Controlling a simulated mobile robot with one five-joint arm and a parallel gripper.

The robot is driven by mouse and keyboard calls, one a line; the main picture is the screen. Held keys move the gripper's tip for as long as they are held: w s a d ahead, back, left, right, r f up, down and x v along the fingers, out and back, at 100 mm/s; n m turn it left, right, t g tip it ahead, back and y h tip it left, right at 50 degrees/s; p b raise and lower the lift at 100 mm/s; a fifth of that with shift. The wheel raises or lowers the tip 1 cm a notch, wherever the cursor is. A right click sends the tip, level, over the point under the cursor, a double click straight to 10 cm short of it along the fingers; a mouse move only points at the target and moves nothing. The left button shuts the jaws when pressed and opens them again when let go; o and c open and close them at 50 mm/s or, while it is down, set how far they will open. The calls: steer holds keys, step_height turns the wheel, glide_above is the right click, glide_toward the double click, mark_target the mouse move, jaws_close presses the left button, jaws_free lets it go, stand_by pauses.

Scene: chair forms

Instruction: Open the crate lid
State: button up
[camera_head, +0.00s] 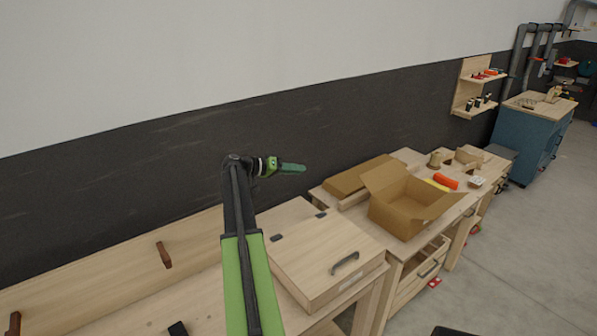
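The wooden crate (318,292) sits on the workbench just right of my arm. Its flat lid (315,247) lies shut, with a dark handle (345,263) near the front right edge and two dark hinges at the back left. My gripper (292,167) is raised above and behind the crate, pointing right, in front of the dark wall band. It is apart from the lid and handle. The fingers are seen small and side-on, so whether they are open or shut does not show. My arm hides part of the bench and the crate's left side.
An open cardboard box (405,215) stands on the bench right of the crate, with an orange item (447,182) beyond it. A brown wooden handle (164,254) is at the left. Wall shelves (478,88) and a blue cabinet (535,135) are farther right. The floor at right is mostly clear.

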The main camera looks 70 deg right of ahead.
steer(key=p+v, duration=0.4)
steer(key=v, duration=1.2)
steer(key=shift+r, duration=0.1)
steer(key=shift+c, duration=0.2)
